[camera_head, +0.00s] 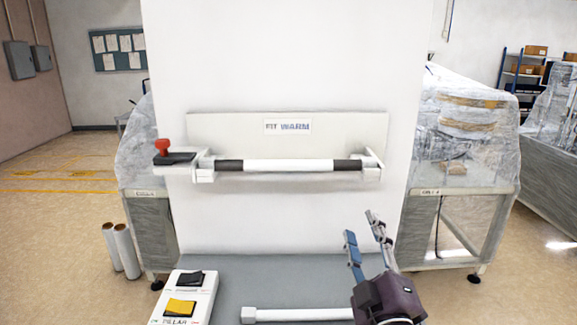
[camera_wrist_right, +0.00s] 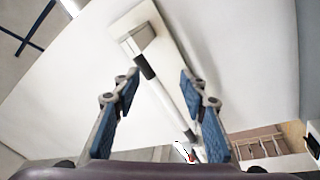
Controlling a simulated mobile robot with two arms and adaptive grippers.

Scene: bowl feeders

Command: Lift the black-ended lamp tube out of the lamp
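The lamp (camera_head: 225,135) is a pale fixture on the tall white panel, labelled "FIT WARM", with a holder at each end. The black-ended lamp tube (camera_head: 290,166) lies level across it, white in the middle, its ends at the holders. My right gripper (camera_head: 359,223) is open and empty, below and in front of the tube's right end. In the right wrist view, the black-ended tube (camera_wrist_right: 164,98) runs slanting in the picture between the open fingers (camera_wrist_right: 158,80), beyond them; no contact shows. My left gripper is not in view.
A white tube (camera_head: 300,314) lies low on the grey surface (camera_head: 260,275), beside my right gripper. A switch box (camera_head: 201,293) with black and yellow rockers stands at left. A red-knobbed part (camera_head: 162,147) sits left of the lamp. Wrapped machines (camera_head: 460,145) flank the panel.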

